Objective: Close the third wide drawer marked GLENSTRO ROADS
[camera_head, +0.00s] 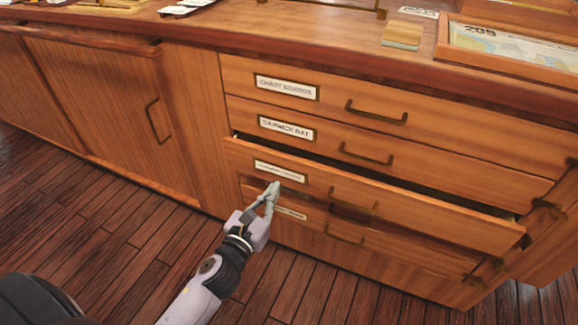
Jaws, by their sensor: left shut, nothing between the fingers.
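The third wide drawer (430,219) stands partly open, with a dark gap along its top edge below the second drawer. Its label (280,171) is too small to read surely. Its handle (352,197) is on the front, right of the label. My left gripper (272,187) is shut and empty, its fingertips at the drawer front just below the label; I cannot tell whether they touch. The drawers above, marked CHART SUNDRIES or similar (286,87) and a name ending in BAY (286,128), are shut. My right gripper is not in view.
A fourth drawer with a handle (345,236) lies below, partly hidden by the open one. The countertop (330,57) holds a wooden block (403,35) and a framed chart (515,46). A cabinet door (105,110) is at left. The plank floor (130,225) is clear in front.

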